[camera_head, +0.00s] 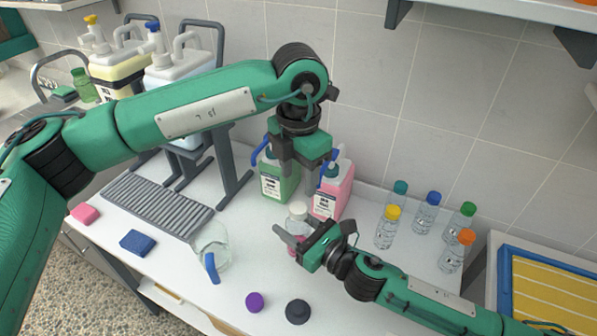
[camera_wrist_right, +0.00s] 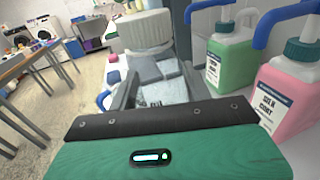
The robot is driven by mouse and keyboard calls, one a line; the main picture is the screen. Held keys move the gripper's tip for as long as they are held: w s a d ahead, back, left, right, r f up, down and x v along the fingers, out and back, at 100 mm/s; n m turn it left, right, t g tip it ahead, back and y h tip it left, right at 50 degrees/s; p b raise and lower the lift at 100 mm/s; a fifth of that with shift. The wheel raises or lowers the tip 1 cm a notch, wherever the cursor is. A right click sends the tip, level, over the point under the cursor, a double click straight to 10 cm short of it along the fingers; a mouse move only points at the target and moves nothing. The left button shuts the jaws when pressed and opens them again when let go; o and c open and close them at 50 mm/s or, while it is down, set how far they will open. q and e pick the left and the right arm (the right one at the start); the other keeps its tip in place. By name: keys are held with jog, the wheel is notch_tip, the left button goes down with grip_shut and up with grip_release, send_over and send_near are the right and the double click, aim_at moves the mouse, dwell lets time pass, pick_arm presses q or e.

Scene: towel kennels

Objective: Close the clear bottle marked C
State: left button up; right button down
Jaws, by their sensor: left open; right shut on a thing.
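A small clear bottle (camera_wrist_right: 160,90) stands between the fingers of my right gripper (camera_head: 298,240), which is shut on it. A white cap (camera_head: 298,210) sits at the bottle's top; it also shows large in the right wrist view (camera_wrist_right: 146,30). I cannot tell whether the cap is tightened. No letter C is readable, and the gripper hides much of the bottle's body. My left gripper (camera_head: 293,182) points down from above, open, with its fingertips just above or beside the white cap. I see no thing held in it.
Green (camera_head: 279,180) and pink (camera_head: 334,190) pump bottles stand close behind. Several capped clear bottles (camera_head: 387,230) stand at right. A glass jug (camera_head: 210,248), a purple cap (camera_head: 255,301), a dark cap (camera_head: 298,311) and a blue sponge (camera_head: 138,242) lie around the white bench.

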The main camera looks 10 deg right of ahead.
aim_at(298, 207)
pick_arm(q)
jog(key=shift+f, duration=4)
jog(key=c, duration=1)
jog(key=o, duration=1.1)
jog(key=shift+o, duration=0.2)
